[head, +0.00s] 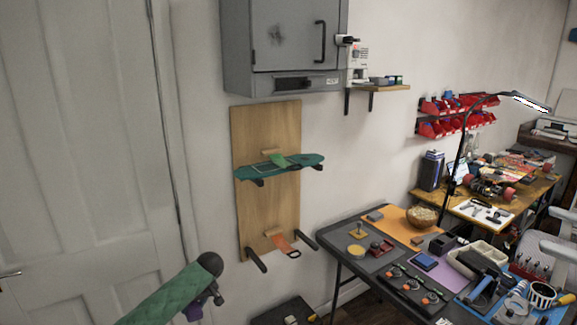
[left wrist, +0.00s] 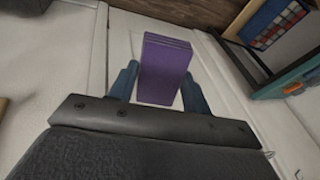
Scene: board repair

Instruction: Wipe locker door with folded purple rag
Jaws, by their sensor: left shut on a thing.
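The folded purple rag (left wrist: 163,68) stands between the two blue fingers of my left gripper (left wrist: 160,84) in the left wrist view. The gripper is shut on it. In the head view only a bit of purple (head: 193,310) shows beside my left gripper (head: 214,296), low at the bottom left, partly hidden by my arm. The grey locker (head: 237,45) hangs on the wall at the top. Its door (head: 295,50) is closed and carries a dark smudge (head: 275,36) and a black handle (head: 320,41). The rag is well below the locker and apart from it. My right gripper is not in view.
A wooden panel (head: 265,215) with a green skateboard deck (head: 300,166) on pegs hangs below the locker. A small shelf (head: 385,88) sits at the locker's right. A dark table (head: 340,230) with tools stands at the right. A white door (head: 85,130) fills the left.

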